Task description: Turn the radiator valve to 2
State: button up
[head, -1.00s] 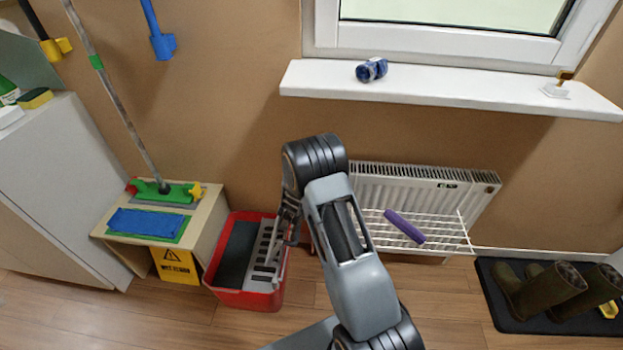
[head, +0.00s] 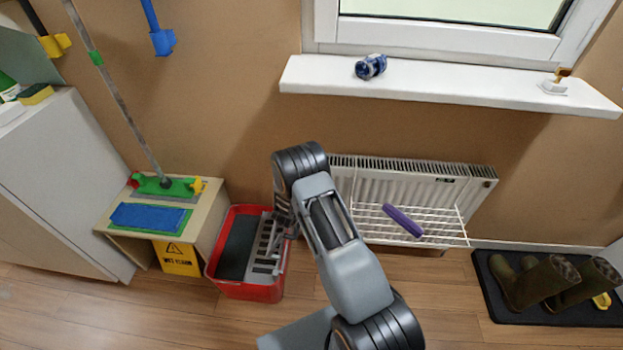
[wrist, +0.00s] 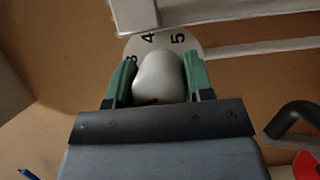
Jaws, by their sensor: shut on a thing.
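The radiator (head: 470,180) stands under the window, with my arm across its left end. The white valve knob (wrist: 158,78) is between the two green fingers of my gripper (wrist: 160,72) in the wrist view, and the gripper is shut on it. Behind the knob is a pale dial plate (wrist: 150,44) with the figures 3, 4 and 5 showing; its lower part is hidden. A small reddish mark shows low on the knob, near its bottom edge. I cannot tell which figure it points to. In the head view my arm hides the valve.
A white wire rack with a purple roll (head: 403,221) hangs on the radiator's front. A red bucket (head: 245,288) stands just left of my arm. A red thing with a dark curved handle (wrist: 295,118) shows at the wrist view's right.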

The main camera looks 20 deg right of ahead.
jog(key=shift+w+n, duration=0.1)
jog(key=shift+n, duration=0.7)
jog(key=shift+r+t, duration=0.1)
jog(key=shift+t, duration=0.3)
jog(key=o, duration=0.6)
jog(key=shift+a, duration=0.1)
jog(key=shift+o, duration=0.2)
jog(key=shift+h, duration=0.3)
jog(key=p+v, duration=0.1)
jog(key=v, duration=1.2)
jog(key=shift+s+a, duration=0.2)
jog(key=shift+a, duration=0.1)
jog(key=shift+r, duration=0.1)
